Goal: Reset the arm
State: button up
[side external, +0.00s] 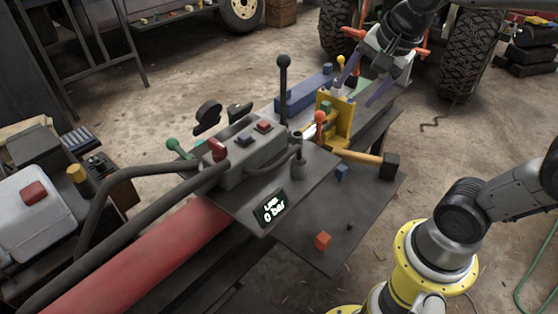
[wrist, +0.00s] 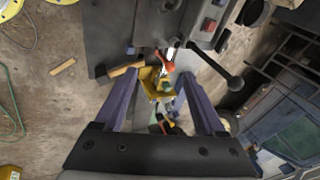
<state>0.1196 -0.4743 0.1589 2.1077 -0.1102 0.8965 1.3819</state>
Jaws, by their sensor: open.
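My gripper (side external: 354,94) has two purple fingers, spread apart with nothing held between them. It hangs over the far end of the log splitter's beam, above a yellow bracket (side external: 342,118). In the wrist view, the yellow bracket (wrist: 152,84) shows between the fingertips of my gripper (wrist: 157,74); whether they touch it is unclear. A black-knobbed lever (side external: 283,88) stands upright beside the grey control box (side external: 240,150). An orange-knobbed part (side external: 319,118) stands by the bracket.
A hammer (side external: 375,162) with a dark head lies by the bracket. An orange cube (side external: 322,240) and a blue block (side external: 342,173) are on the dark plate. Black hoses (side external: 110,190) curve at the left. A white container (side external: 35,205) stands far left.

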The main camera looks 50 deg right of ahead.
jog(key=s+a+f+n, duration=0.2)
jog(key=s+n, duration=0.3)
jog(key=n, duration=0.3)
jog(key=s+a+f+n+y, duration=0.1)
jog(key=s+a+f+n, duration=0.1)
jog(key=s+n, duration=0.3)
jog(key=a+n, duration=0.1)
jog(key=n, duration=0.2)
jog(key=shift+s+f+n+y, duration=0.2)
jog(key=shift+n+y, duration=0.1)
